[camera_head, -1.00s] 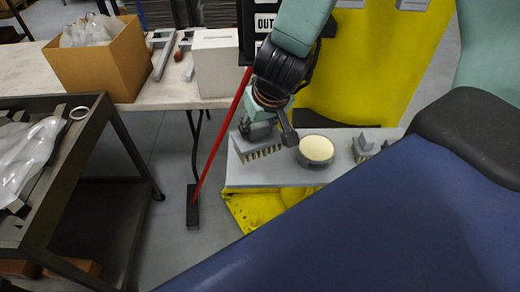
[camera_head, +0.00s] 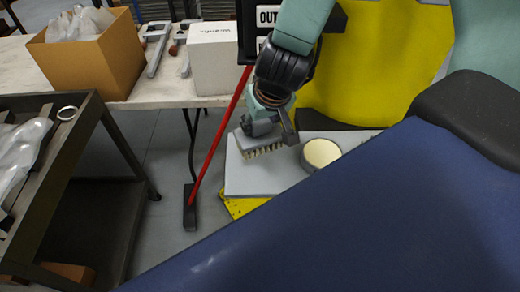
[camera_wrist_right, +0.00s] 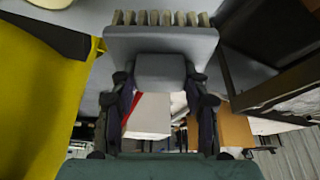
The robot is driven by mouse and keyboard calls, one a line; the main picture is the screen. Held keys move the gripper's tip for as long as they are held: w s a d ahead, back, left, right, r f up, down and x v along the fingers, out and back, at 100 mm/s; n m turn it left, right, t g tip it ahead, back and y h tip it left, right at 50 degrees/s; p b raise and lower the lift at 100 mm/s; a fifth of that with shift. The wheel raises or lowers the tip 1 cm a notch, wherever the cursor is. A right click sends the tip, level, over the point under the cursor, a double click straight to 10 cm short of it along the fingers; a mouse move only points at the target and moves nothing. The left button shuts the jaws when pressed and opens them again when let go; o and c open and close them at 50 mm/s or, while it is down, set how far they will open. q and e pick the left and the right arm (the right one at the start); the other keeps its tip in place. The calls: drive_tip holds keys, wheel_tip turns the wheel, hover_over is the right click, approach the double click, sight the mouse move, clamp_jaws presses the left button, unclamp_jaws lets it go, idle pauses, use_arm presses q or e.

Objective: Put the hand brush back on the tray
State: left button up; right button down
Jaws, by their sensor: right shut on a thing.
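My right gripper (camera_head: 268,122) is shut on the grey block-like handle of the hand brush (camera_head: 263,145). The brush has a grey back and a row of pale bristles pointing down. It is over the left part of the grey tray (camera_head: 243,181); I cannot tell whether the bristles touch it. In the right wrist view the gripper (camera_wrist_right: 160,88) has a finger on each side of the handle, and the brush (camera_wrist_right: 160,42) shows its bristles at the top. My left gripper is not in view.
A round cream-topped tin (camera_head: 321,153) stands on the tray just right of the brush. A red pole (camera_head: 217,142) rises left of the tray. A dark cart (camera_head: 98,118) and a table with a cardboard box (camera_head: 92,60) and a white box (camera_head: 217,62) stand at the left.

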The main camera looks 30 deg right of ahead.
sight(263, 133)
drive_tip(key=f+b, duration=0.2)
drive_tip(key=f, duration=0.1)
drive_tip(key=shift+s+d+f, duration=0.15)
drive_tip(key=shift+d+f, duration=0.05)
drive_tip(key=shift+f, duration=0.1)
drive_tip(key=shift+w+d+f, duration=0.2)
drive_tip(key=shift+w+f, duration=0.15)
drive_tip(key=shift+f, duration=0.05)
drive_tip(key=f+b, duration=0.2)
drive_tip(key=s+b, duration=0.1)
drive_tip(key=shift+a+f, duration=0.4)
drive_tip(key=shift+w+d+f, duration=0.15)
drive_tip(key=shift+f, duration=0.05)
drive_tip(key=shift+w+d+f, duration=0.1)
drive_tip(key=shift+w+d, duration=0.05)
drive_tip(key=shift+w, duration=0.15)
drive_tip(key=shift+s+a, duration=0.25)
drive_tip(key=c, duration=1)
unclamp_jaws()
drive_tip(key=shift+c, duration=0.2)
drive_tip(key=o, duration=0.4)
drive_tip(key=shift+w+d+f, duration=0.2)
drive_tip(key=shift+s+a+r, duration=0.15)
